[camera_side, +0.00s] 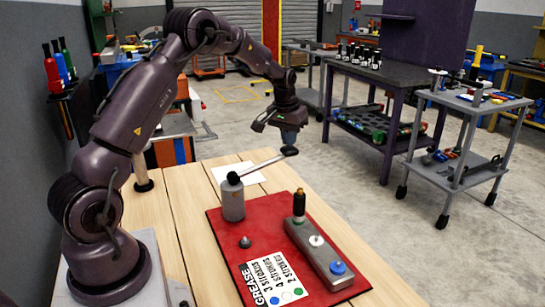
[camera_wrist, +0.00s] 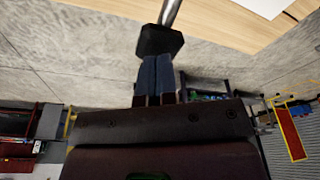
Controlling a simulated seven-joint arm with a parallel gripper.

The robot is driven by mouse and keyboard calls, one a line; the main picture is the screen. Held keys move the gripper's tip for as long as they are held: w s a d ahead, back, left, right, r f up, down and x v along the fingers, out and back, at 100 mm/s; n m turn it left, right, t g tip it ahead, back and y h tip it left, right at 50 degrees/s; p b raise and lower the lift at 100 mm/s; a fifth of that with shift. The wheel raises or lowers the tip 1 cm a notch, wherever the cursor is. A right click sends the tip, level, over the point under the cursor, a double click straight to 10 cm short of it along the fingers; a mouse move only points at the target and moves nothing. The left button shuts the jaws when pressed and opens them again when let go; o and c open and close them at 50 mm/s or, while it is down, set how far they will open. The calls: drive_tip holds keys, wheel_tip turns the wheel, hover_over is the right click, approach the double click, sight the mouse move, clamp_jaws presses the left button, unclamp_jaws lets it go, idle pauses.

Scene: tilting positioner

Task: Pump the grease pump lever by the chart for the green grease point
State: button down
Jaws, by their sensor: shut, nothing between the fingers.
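The grease pump (camera_side: 233,203) is a grey cylinder on a red board. Its metal lever (camera_side: 262,164) slopes up to the right and ends in a black grip (camera_side: 289,150). My gripper (camera_side: 290,140) is shut and empty, right above that grip. In the wrist view its fingertips (camera_wrist: 157,60) meet the black grip (camera_wrist: 160,41); contact is unclear. A grey block holds green (camera_side: 299,221), white (camera_side: 316,240) and blue (camera_side: 338,268) points. A black-and-amber fitting (camera_side: 299,204) stands at the green one. The chart (camera_side: 272,278) seems to read blue 3, white 4, green 2 strokes.
The red board (camera_side: 225,235) lies on a wooden table (camera_side: 185,235). A small grey knob (camera_side: 245,242) stands on the board in front of the pump. A white sheet (camera_side: 238,173) lies behind the pump. A grey cart (camera_side: 470,105) stands apart at the right.

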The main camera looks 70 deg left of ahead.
drive_tip(key=shift+s+f, duration=0.1)
drive_tip(key=shift+f, duration=3.35)
wheel_tip(320, 180, up, 15)
drive_tip(key=shift+f, duration=0.2)
drive_tip(key=shift+f, duration=3.25)
drive_tip(key=shift+f, duration=0.1)
